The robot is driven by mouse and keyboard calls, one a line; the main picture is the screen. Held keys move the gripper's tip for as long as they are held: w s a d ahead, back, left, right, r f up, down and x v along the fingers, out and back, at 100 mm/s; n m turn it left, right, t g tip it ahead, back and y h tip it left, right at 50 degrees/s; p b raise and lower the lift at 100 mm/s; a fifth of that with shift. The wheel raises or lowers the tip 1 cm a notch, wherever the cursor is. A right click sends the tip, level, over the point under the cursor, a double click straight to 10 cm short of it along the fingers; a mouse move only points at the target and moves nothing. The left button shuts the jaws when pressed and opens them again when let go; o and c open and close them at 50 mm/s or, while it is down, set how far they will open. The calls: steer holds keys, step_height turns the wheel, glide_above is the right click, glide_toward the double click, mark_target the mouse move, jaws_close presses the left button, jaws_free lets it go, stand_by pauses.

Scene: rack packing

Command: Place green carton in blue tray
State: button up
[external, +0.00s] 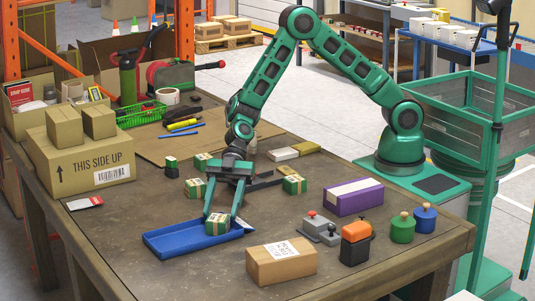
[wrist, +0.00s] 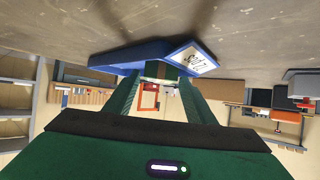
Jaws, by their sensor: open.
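The blue tray (external: 180,240) lies on the table near its front left. A green carton (external: 217,225) with pale bands is at the tray's right part. It appears to rest inside, though its base is hard to see. My gripper (external: 221,212) points down over the tray with its jaws open, one finger on each side of this carton. In the wrist view, the tray (wrist: 130,53) and its white label (wrist: 196,59) show beyond my fingers (wrist: 158,88). Other green cartons stand on the table: one behind the tray (external: 194,188) and one to the right (external: 294,184).
A brown box (external: 280,265) stands right of the tray at the front. A purple box (external: 353,197), an orange-and-black item (external: 356,243) and green and blue knobbed weights (external: 403,228) stand further right. Large cardboard boxes (external: 85,165) fill the left. Bare table lies left of the tray.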

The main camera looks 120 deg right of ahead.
steer(key=v, duration=0.7)
steer(key=shift+s+d+r, duration=0.1)
steer(key=shift+s+d, duration=0.05)
steer(key=shift+s, duration=0.05)
steer(key=shift+s, duration=0.1)
steer(key=shift+s+r, duration=0.15)
steer(key=shift+s, duration=0.2)
steer(key=s+d+r+m+g+h, duration=0.2)
steer(key=s+m, duration=0.3)
steer(key=s, duration=1.1)
steer(key=s+d+r+m+g+h, duration=0.3)
steer(key=s+d+r+m+g, duration=0.1)
steer(key=s, duration=1.2)
steer(key=s+d+r+m+g+h, duration=0.2)
steer(key=s+m, duration=0.4)
steer(key=s, duration=1)
steer(key=shift+d+r+g+h, duration=0.4)
steer(key=shift+d+r+h, duration=0.25)
steer(key=shift+r, duration=0.3)
steer(key=shift+w, duration=0.15)
